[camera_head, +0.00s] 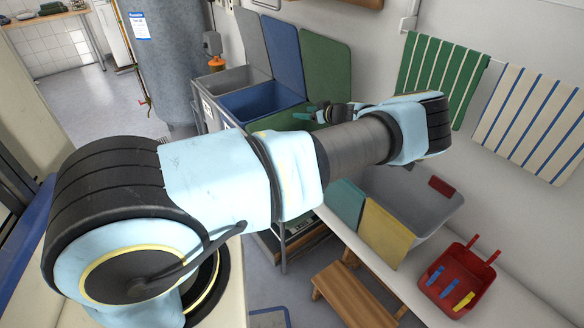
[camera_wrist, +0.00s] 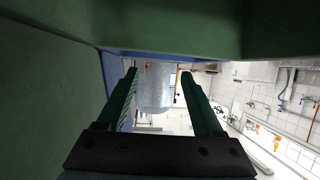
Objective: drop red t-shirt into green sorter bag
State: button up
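The sorter's green bag (camera_head: 284,121) is at the right end of a row of three, with its green lid (camera_head: 327,72) raised behind it. My gripper (camera_head: 312,112) is at the green bag's opening, partly hidden by my arm. In the wrist view the two green fingers (camera_wrist: 160,78) stand well apart with nothing between them. Green surfaces (camera_wrist: 50,85) fill the left side and top of that view, very close to the gripper. I cannot see a red t-shirt in either view; the inside of the green bag is hidden.
Blue (camera_head: 262,101) and grey (camera_head: 231,79) bags adjoin the green one. A grey tub (camera_head: 428,204) and a red basket (camera_head: 462,282) stand on the right bench. A wooden stool (camera_head: 350,293) is below. A grey tank (camera_head: 168,65) stands behind. Floor at far left is clear.

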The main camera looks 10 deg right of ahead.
jog(key=b+v, duration=0.3)
jog(key=v, duration=0.7)
jog(key=shift+s+r, duration=0.2)
jog(key=shift+s, duration=0.1)
jog(key=shift+d, duration=0.2)
